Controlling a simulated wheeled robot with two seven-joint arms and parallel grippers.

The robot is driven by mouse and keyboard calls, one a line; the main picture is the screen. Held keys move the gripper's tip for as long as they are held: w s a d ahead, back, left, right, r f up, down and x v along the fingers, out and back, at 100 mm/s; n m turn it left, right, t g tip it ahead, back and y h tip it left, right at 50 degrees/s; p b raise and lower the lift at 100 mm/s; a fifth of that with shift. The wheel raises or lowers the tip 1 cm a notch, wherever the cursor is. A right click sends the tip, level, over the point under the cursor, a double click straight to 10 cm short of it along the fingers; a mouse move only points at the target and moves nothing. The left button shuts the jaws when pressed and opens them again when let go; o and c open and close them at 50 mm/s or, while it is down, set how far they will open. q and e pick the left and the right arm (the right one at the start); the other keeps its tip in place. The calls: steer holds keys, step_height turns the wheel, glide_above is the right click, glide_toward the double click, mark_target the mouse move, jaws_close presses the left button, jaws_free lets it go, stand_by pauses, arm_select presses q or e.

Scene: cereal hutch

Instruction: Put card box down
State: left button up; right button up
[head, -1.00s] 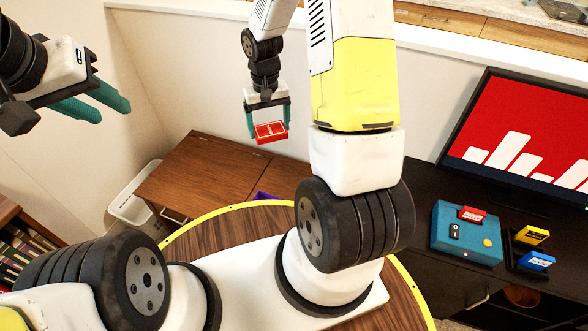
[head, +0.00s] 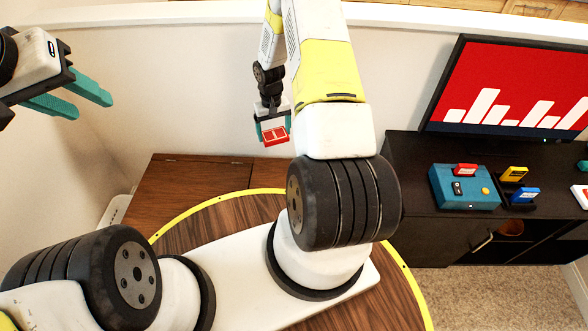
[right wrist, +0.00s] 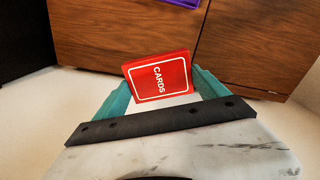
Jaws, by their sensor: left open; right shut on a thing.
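The red card box (head: 274,136) is held in my right gripper (head: 274,128), above the wooden cabinet in the head view. In the right wrist view the card box (right wrist: 158,77) shows its white-bordered face with the word CARDS. The teal fingers of my right gripper (right wrist: 160,90) are on both sides of it. My left gripper (head: 82,96) is open and empty at the upper left of the head view, away from the card box.
A brown wooden cabinet (head: 190,180) stands against the wall; a purple thing (right wrist: 184,3) shows in the right wrist view. A black cabinet (head: 410,180) at right bears a teal box (head: 464,187), small yellow and blue boxes and a screen (head: 515,92).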

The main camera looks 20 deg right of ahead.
steer(key=d+f, duration=0.2)
steer(key=f, duration=0.4)
steer(key=d+f, duration=0.1)
steer(key=f, duration=0.6)
steer(key=d+f, duration=0.2)
steer(key=f, duration=0.4)
steer(key=shift+d+f, duration=0.3)
steer(key=shift+f, duration=2.5)
steer(key=o, duration=1.3)
steer(key=shift+f, duration=0.15)
